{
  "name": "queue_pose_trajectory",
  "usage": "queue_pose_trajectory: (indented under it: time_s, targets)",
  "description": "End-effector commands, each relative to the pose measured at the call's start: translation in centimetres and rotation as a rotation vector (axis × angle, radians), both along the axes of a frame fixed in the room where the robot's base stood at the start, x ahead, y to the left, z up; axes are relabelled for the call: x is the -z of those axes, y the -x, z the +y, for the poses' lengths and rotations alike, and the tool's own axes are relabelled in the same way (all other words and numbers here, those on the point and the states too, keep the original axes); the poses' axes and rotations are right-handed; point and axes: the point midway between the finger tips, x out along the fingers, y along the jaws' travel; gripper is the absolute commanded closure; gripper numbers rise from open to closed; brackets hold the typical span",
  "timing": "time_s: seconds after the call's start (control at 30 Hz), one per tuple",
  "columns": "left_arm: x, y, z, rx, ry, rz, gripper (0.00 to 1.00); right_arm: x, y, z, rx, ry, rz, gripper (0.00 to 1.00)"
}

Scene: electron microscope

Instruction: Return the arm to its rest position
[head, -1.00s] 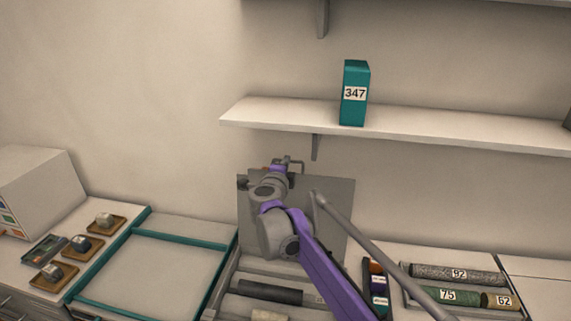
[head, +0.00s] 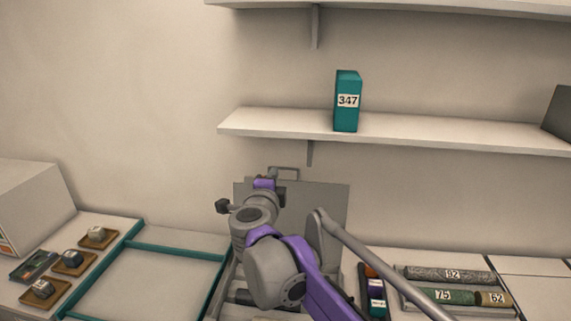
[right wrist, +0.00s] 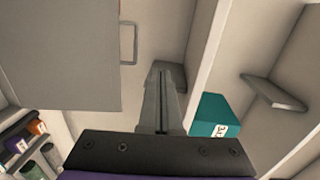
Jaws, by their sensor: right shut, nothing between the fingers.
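My right arm (head: 292,266) reaches in from the lower right of the head view, in front of an upright grey panel. My right gripper is at its far end, its fingers mostly hidden behind the wrist. In the right wrist view the right gripper (right wrist: 165,72) has its two grey fingers together with nothing between them. It touches nothing that I can make out. The grey panel (head: 328,205) has a handle at its top edge; the panel (right wrist: 60,60) and handle (right wrist: 130,42) also show in the right wrist view. My left gripper is not in view.
A teal box marked 347 (head: 347,112) stands on the wall shelf (head: 440,136) above the arm. A tray with numbered cylinders (head: 450,274) lies at right. Several small samples on brown trays (head: 75,263) and a teal-edged frame (head: 180,252) are at left.

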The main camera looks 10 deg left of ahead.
Motion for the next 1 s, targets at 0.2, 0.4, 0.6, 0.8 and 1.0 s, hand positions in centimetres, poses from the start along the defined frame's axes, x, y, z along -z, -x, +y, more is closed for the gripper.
queue_pose_trajectory:
  time_s: [0.2, 0.4, 0.6, 0.8, 1.0]
  targets:
    - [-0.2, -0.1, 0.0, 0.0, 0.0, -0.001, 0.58, 0.1, 3.6, -4.8, -0.243, 0.31, -0.092, 1.0]
    - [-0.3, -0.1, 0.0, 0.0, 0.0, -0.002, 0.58, 9.0, 12.4, -10.4, -0.545, 0.761, 0.027, 1.0]
    - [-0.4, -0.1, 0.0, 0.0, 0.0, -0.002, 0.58, 19.6, 21.3, -17.0, -0.733, 1.065, 0.291, 1.0]
    - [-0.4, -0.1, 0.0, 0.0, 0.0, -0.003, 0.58, 27.9, 29.7, -23.8, -0.845, 1.246, 0.587, 1.0]
    - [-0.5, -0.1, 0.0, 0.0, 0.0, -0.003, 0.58, 31.6, 34.6, -27.5, -0.891, 1.314, 0.77, 1.0]
